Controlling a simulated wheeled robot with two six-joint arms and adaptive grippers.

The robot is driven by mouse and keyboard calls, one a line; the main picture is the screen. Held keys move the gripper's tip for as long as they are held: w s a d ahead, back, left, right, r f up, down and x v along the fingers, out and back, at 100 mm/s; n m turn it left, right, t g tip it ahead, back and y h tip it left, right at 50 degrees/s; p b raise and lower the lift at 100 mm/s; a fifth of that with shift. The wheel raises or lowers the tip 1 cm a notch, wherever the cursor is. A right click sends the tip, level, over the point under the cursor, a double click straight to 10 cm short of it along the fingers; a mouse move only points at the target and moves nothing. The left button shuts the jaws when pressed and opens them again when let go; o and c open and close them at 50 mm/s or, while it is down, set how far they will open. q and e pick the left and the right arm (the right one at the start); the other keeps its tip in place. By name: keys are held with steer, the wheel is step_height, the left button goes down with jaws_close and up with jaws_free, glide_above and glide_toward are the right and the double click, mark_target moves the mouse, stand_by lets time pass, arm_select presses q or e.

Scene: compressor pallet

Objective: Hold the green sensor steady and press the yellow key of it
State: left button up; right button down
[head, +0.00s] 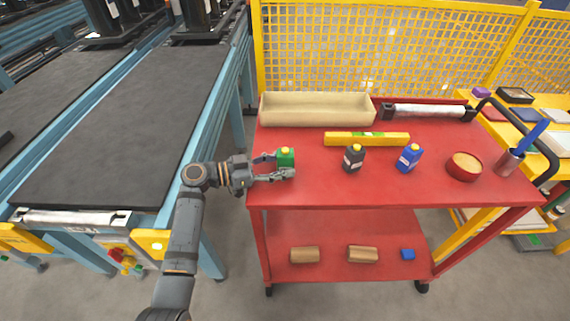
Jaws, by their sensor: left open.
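The green sensor (287,160) is a small green block with a yellow key (285,150) on its top. It stands upright on the left part of the red cart's top (320,185). My left gripper (284,166) reaches in from the left with its fingers spread at the green sensor, one on the far side and one on the near side. Its jaws are open, and I cannot tell whether a finger touches the sensor. My right gripper is not in view.
A black bottle-like sensor (352,160) and a blue one (409,158) stand to the right. Behind are a yellow level (366,139) and a beige tray (316,109). A red bowl (464,168) and a cup (510,163) are further right. A conveyor (125,120) lies left.

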arm_select(q)
steer(key=c, duration=0.7)
stand_by(1.5)
